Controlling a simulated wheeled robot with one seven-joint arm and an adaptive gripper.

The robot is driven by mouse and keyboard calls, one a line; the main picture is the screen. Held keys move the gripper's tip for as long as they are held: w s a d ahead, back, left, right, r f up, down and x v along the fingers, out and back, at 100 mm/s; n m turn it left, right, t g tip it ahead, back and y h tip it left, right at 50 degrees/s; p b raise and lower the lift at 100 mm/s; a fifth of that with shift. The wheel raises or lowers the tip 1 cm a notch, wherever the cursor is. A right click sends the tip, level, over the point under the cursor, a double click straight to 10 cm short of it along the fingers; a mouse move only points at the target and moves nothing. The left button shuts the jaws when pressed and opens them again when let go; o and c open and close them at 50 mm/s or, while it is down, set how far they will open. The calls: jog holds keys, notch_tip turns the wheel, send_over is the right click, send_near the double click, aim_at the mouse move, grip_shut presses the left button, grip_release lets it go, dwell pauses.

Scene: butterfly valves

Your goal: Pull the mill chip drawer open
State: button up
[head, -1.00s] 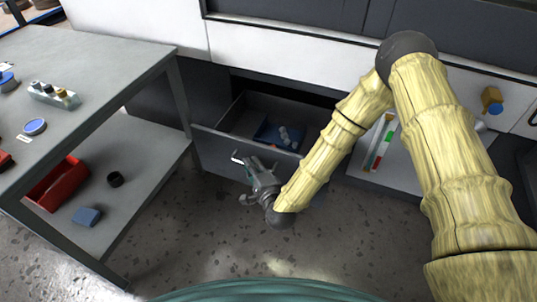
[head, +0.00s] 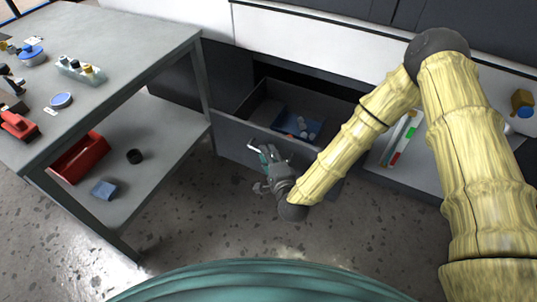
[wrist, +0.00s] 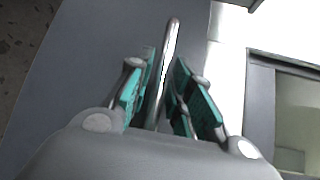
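The mill chip drawer (head: 234,139) is a grey drawer low in the cabinet. It stands pulled out, with its inside showing. Its metal bar handle (head: 252,147) is on the front face; it also shows in the wrist view (wrist: 171,42). My gripper (head: 266,158) is at the handle, in front of the drawer. In the wrist view my gripper (wrist: 163,95) has its teal finger pads on both sides of the bar, close against it. My arm hides the right part of the drawer front.
A blue tray (head: 285,117) with small pieces lies inside the drawer. A grey two-level table (head: 130,50) stands at the left, with a red bin (head: 80,158) on its lower shelf. A shelf (head: 425,165) is at the right. The speckled floor before the drawer is clear.

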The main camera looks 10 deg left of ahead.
jog(key=v, duration=1.2)
jog(key=shift+f, duration=0.1)
jog(key=s+d+f+n+g+h, duration=0.3)
jog(key=s+d+f+n+g, duration=0.65)
jog(key=f, duration=0.55)
jog(key=s+d+f+n+g+h, duration=0.3)
jog(key=s+d+n+g+h, duration=0.15)
jog(key=s+d, duration=1.05)
notch_tip(320, 180, up, 29)
jog(key=p, duration=2.8)
jog(key=shift+s+d+g+p, duration=0.2)
jog(key=shift+s+g+p, duration=0.15)
jog(key=shift+g+p, duration=0.05)
